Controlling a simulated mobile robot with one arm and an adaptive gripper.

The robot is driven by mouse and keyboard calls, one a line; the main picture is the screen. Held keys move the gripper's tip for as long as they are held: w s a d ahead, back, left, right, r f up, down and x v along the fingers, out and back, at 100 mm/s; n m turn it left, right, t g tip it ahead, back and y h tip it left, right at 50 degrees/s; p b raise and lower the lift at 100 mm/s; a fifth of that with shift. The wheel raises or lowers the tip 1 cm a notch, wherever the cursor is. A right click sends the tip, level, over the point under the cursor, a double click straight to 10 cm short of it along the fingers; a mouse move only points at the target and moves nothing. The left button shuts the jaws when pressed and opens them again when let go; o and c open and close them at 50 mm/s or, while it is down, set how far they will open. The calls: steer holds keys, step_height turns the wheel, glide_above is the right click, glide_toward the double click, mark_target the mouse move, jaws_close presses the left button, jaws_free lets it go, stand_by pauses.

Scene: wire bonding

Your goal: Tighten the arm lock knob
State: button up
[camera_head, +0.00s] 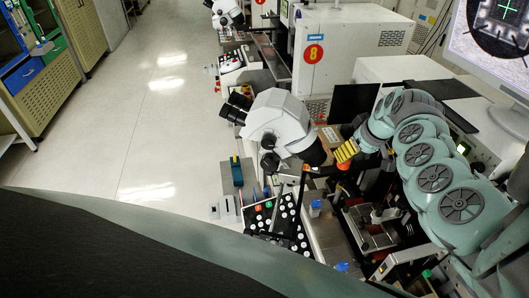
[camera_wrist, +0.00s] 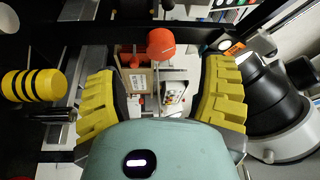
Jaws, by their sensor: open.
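My gripper (camera_wrist: 160,82) has its two yellow padded fingers spread wide with nothing between them; it also shows in the head view (camera_head: 346,151), just right of the microscope. An orange-red round knob (camera_wrist: 161,44) lies beyond the fingers, between their lines and apart from both. A yellow knob with black bands (camera_wrist: 33,86) sits on a metal shaft at the left of the wrist view, outside the left finger. Which of the two is the arm lock knob I cannot tell. The gripper hides most of this spot in the head view.
The white microscope (camera_head: 277,125) stands close left of my gripper; its black eyepiece part (camera_wrist: 262,90) is beside the right finger. A black bar (camera_wrist: 220,30) crosses behind the knob. The floor at left is clear.

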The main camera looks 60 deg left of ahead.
steer(key=shift+b+x, duration=0.7)
steer(key=shift+x, duration=2.2)
steer(key=shift+s+a, duration=0.15)
jaws_close()
steer(key=shift+r, duration=0.1)
